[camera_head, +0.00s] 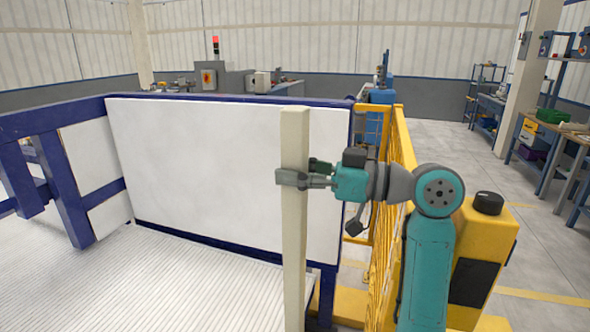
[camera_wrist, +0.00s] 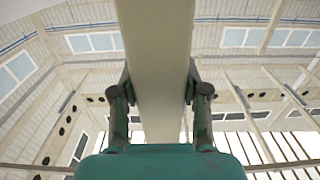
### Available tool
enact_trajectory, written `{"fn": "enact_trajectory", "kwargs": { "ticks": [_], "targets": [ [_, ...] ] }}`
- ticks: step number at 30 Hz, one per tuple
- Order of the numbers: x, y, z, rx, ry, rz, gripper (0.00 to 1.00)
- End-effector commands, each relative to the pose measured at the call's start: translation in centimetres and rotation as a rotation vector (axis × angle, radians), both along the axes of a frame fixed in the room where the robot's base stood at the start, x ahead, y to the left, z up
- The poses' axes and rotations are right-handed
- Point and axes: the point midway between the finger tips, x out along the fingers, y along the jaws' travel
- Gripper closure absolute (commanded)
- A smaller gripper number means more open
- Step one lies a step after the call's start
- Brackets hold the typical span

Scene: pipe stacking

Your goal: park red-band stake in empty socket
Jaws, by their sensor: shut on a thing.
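A long cream square stake (camera_head: 294,245) stands upright in the head view, in front of the blue-framed white panel. Its lower end runs down to the bottom edge of the picture. My gripper (camera_head: 291,180) is shut on it in its upper half, coming from the right. In the wrist view the stake (camera_wrist: 155,50) rises between the two fingers of my gripper (camera_wrist: 160,90). No red band shows on the visible part of the stake. No socket can be made out in either view.
A blue frame with white panels (camera_head: 225,165) stands behind the stake. A ribbed white floor or deck (camera_head: 150,285) lies at the lower left. A yellow railing (camera_head: 398,190) runs close behind my arm. A workbench (camera_head: 553,140) with bins stands far right, past open floor.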

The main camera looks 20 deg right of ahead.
Motion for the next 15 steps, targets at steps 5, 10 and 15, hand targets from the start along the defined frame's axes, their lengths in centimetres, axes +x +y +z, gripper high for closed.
{"fn": "enact_trajectory", "kwargs": {
  "ticks": [5,10,15],
  "targets": [
    [-0.03,0.01,0.11,0.001,-0.002,0.000,1.00],
    [-0.02,0.02,-0.11,0.001,-0.002,0.000,1.00],
    [-0.03,0.01,-0.61,0.002,-0.001,0.000,1.00]
  ]
}}
